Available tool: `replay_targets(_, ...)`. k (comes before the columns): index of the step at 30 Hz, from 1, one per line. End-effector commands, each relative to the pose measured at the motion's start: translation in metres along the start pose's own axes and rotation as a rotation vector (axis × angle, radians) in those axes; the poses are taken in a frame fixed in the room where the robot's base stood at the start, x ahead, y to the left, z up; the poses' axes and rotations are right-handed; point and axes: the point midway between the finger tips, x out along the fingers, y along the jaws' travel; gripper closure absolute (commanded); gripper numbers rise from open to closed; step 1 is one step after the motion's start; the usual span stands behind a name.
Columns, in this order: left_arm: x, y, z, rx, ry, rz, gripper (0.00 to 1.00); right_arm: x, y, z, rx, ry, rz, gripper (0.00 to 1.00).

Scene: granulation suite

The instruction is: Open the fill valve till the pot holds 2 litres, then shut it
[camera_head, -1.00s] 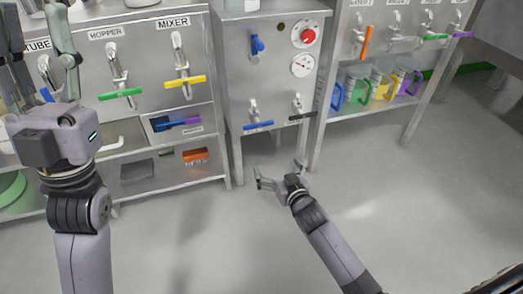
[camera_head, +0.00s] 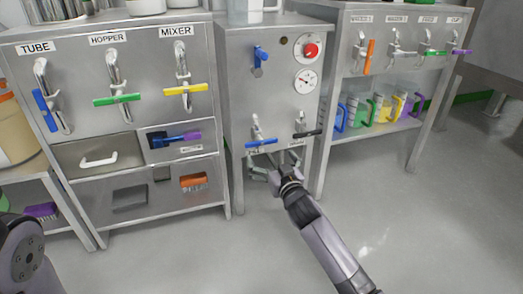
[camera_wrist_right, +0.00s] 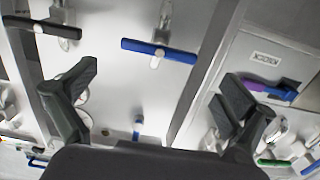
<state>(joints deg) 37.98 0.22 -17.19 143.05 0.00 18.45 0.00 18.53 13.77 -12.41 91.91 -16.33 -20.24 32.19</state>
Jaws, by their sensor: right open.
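The fill valve has a blue bar handle (camera_head: 260,144) on the lower front of the middle steel cabinet, set nearly level. The wrist view, which is upside down, shows this blue handle (camera_wrist_right: 158,50) ahead of the gripper. My right gripper (camera_head: 275,167) is just below and in front of the valve. Its fingers stand apart with nothing between them (camera_wrist_right: 160,83). A clear vessel (camera_head: 246,12) on the cabinet top may be the pot; it is cut off, and its level is unreadable. My left gripper is out of view.
Close right of the fill valve is a black-handled valve (camera_head: 305,134). Above are a red knob (camera_head: 311,50), a dial (camera_head: 305,80) and a blue lever (camera_head: 260,58). Coloured-handled jugs (camera_head: 380,108) stand on the right shelf. The floor in front is clear.

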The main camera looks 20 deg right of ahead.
Motion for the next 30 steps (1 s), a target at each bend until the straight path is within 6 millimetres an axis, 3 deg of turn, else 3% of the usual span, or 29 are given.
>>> replay_targets(6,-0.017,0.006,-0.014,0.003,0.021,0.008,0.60,0.041,0.001,0.004,-0.001,0.003,0.000,0.00)
replay_targets(15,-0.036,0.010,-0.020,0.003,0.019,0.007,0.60,0.078,0.000,0.002,0.001,0.001,0.000,0.00)
replay_targets(28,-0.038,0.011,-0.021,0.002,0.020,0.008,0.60,0.086,0.000,0.000,0.001,0.000,-0.001,0.00)
replay_targets(30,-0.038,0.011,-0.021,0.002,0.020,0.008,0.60,0.086,0.000,0.000,0.001,0.000,-0.001,0.04)
